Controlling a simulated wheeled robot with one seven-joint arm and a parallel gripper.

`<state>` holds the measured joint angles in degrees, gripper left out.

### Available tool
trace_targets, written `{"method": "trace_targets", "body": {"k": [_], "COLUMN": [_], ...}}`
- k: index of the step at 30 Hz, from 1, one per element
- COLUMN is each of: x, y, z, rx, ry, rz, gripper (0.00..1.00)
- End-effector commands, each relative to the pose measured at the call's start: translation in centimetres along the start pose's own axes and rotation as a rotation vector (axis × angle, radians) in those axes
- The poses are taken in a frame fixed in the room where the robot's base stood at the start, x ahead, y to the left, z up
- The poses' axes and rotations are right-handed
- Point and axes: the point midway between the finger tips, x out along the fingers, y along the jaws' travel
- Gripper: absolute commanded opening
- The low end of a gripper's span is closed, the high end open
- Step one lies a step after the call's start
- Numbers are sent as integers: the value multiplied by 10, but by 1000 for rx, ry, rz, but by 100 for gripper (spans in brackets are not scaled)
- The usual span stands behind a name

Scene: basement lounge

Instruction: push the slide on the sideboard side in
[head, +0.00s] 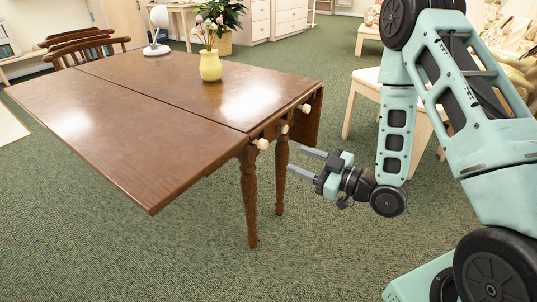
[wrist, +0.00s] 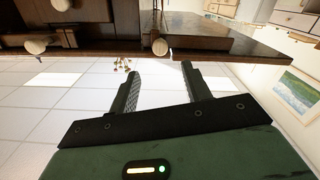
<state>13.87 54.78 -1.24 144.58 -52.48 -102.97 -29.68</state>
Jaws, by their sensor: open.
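The brown drop-leaf table (head: 150,95) has several pale round knobs at its near right end. One knob (head: 261,144) is by the raised left leaf, one knob (head: 284,129) is in the middle, and one knob (head: 305,108) is by the right edge. In the upside-down wrist view they appear as a knob (wrist: 160,46), a knob (wrist: 61,5) and a knob (wrist: 35,46). I cannot tell for certain which slide is on the sideboard side, or how far each sticks out. My gripper (head: 302,163) is open and empty, right of the table end, apart from the knobs.
A yellow vase (head: 210,66) with flowers and a white lamp (head: 157,30) stand on the table. Turned legs (head: 249,200) are close to my gripper. A light wooden chair (head: 365,84) stands behind my arm. White drawer units (head: 290,17) are at the back. Green carpet in front is clear.

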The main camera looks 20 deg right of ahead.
Motion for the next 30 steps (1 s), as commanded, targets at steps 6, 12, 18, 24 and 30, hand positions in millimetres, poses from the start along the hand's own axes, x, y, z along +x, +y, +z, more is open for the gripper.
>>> {"method": "trace_targets", "body": {"k": [6,12,18,24,30], "x": [47,83,103,107,107], "y": [0,0,0,0,0], "z": [-2,-1,-1,-1,-1], "rx": [-1,0,0,1,1], "ry": [2,1,0,-2,-2], "rz": [-3,-1,-1,1,0], "gripper": [48,48,48,48,40]}}
